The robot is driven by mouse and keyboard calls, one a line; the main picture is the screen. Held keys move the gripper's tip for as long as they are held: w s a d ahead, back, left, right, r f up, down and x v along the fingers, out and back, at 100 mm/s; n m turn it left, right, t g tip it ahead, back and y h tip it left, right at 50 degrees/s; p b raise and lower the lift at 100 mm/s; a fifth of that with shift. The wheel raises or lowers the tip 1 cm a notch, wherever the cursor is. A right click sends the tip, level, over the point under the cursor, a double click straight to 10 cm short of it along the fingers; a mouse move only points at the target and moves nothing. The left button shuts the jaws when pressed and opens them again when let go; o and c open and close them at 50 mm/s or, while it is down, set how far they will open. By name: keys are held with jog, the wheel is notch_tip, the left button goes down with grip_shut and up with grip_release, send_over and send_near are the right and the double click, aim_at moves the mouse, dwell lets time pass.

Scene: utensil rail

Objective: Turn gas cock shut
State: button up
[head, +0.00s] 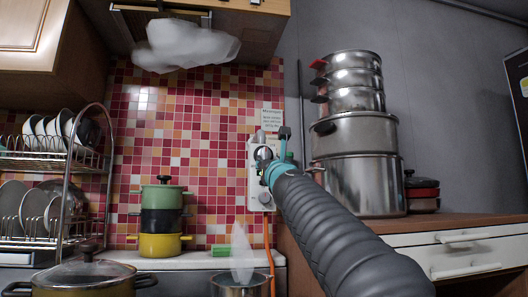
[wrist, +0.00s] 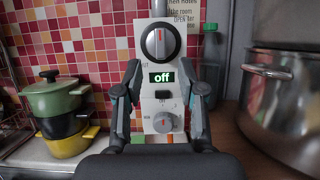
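A white wall panel (wrist: 147,20) stands upright ahead of me. At its top is a round black and silver knob (wrist: 160,41) with a vertical red mark. Lower down is a grey knob (wrist: 164,122) with a red-orange mark, also visible in the head view (head: 264,197). The frames do not say which knob is the gas cock. My gripper (wrist: 160,68) is open and empty, its fingers apart on either side of the panel's middle. Contact is not visible.
An orange hose (head: 269,243) hangs below the panel. Stacked green, black and yellow pots (head: 160,220) stand to the left. Tall steel pots (head: 355,180) stand close on the right counter. A steaming pot (head: 240,285) is below. A notice (head: 271,119) hangs above right.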

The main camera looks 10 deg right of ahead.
aim_at(265, 154)
jog(key=shift+p+x, duration=0.9)
jog(key=shift+x, duration=1.2)
grip_shut()
